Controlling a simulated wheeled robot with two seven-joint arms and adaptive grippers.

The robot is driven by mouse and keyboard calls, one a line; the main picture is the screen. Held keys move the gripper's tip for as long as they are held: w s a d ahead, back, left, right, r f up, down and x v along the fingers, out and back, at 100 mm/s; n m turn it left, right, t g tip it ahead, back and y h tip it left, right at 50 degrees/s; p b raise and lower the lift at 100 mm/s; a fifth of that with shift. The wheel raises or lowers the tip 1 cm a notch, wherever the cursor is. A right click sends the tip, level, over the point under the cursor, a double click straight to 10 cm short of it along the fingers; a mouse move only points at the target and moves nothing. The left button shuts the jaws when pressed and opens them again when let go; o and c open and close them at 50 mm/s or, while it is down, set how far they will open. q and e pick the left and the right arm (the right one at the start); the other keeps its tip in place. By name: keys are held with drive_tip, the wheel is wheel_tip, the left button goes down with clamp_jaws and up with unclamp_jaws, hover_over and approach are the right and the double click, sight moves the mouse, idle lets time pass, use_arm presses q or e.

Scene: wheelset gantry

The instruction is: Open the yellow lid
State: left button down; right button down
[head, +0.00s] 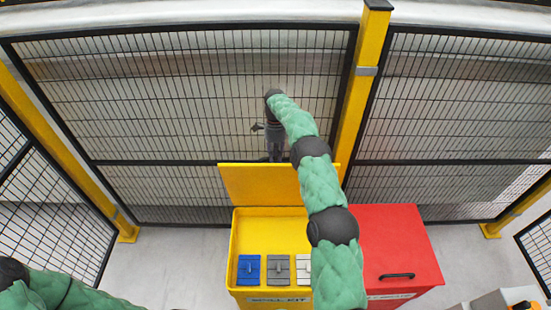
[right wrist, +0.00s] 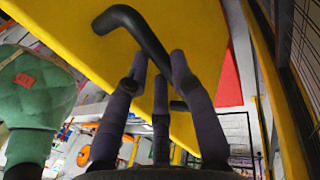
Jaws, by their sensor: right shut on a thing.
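The yellow lid (head: 262,186) stands raised, close to upright, at the back of the yellow spill-kit box (head: 236,245), whose inside is open to view. In the right wrist view the lid (right wrist: 75,30) fills the upper part, with a black bar handle (right wrist: 130,22) on it. My right gripper (right wrist: 160,75) is shut on this handle, its dark fingers around the bar. In the head view the right gripper (head: 275,153) is just behind the lid's top edge, partly hidden. My left arm shows at the lower left; its gripper is out of view.
Blue (head: 249,268), grey (head: 279,267) and white (head: 304,267) items sit in the box. A red box (head: 398,245) with a shut lid and black handle stands to its right, partly behind my right arm. A mesh fence (head: 180,110) with yellow posts closes off the back.

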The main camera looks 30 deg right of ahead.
drive_tip(key=shift+w+f, duration=0.1)
drive_tip(key=shift+f, duration=0.15)
idle(0.3)
drive_tip(key=c, duration=1.1)
unclamp_jaws()
drive_tip(key=shift+c, duration=0.2)
drive_tip(key=shift+o, duration=0.5)
drive_tip(key=shift+w+d, duration=0.15)
drive_tip(key=shift+r, duration=0.15)
wheel_tip(320, 180, up, 10)
